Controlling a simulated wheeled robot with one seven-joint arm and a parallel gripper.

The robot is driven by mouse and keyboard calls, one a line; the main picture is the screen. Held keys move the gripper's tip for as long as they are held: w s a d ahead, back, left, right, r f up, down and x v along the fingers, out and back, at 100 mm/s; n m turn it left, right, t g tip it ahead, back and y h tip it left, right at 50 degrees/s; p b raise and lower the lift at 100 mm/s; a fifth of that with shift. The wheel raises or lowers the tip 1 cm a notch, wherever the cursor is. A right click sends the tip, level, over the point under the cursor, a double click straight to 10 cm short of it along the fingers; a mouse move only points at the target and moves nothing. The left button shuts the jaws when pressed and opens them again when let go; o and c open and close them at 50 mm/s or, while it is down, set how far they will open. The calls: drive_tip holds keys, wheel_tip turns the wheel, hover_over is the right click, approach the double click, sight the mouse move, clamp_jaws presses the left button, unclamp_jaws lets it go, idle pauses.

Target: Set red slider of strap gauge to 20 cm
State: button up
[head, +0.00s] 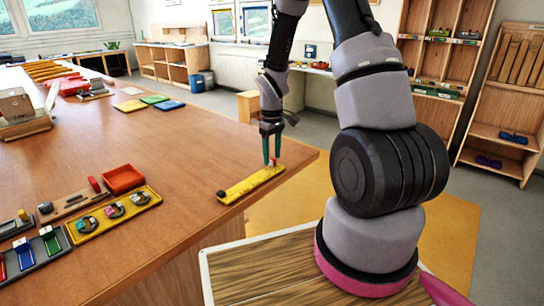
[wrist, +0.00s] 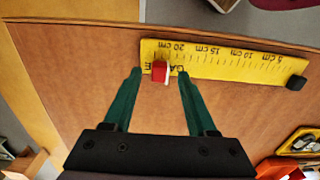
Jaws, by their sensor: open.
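The yellow strap gauge (head: 245,187) lies flat near the table's corner. In the wrist view the gauge (wrist: 225,62) shows printed cm labels, rising from right to left, with a black block (wrist: 297,82) at its low end. The red slider (wrist: 160,71), with a pale side, sits near the 20 cm label at the left end; its exact reading is unclear. My gripper (wrist: 160,74) is open, its green fingers on either side of the slider with gaps. In the head view my gripper (head: 271,155) points down over the gauge's far end.
A yellow tray (head: 112,215) with round items, an orange-red bin (head: 122,179) and a dark tray of coloured pieces (head: 38,250) stand to the left. The table (head: 170,160) is clear around the gauge, whose far end is near the table edge.

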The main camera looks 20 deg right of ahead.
wheel_tip(320, 180, up, 10)
idle(0.4)
wheel_tip(320, 180, up, 15)
drive_tip(key=m+t, duration=0.3)
drive_tip(key=m, duration=0.1)
hover_over(272, 159)
drive_tip(key=s, duration=0.7)
drive_tip(key=s+a+r+m+t+y, duration=0.1)
drive_tip(key=s+r+m+t, duration=0.1)
drive_tip(key=s+r, duration=0.3)
drive_tip(key=s+a+r+m+t+y, duration=0.1)
drive_tip(key=s+r+m, duration=0.3)
drive_tip(key=s, duration=0.5)
drive_tip(key=shift+r+t, duration=0.35)
drive_tip(key=shift+t, duration=0.25)
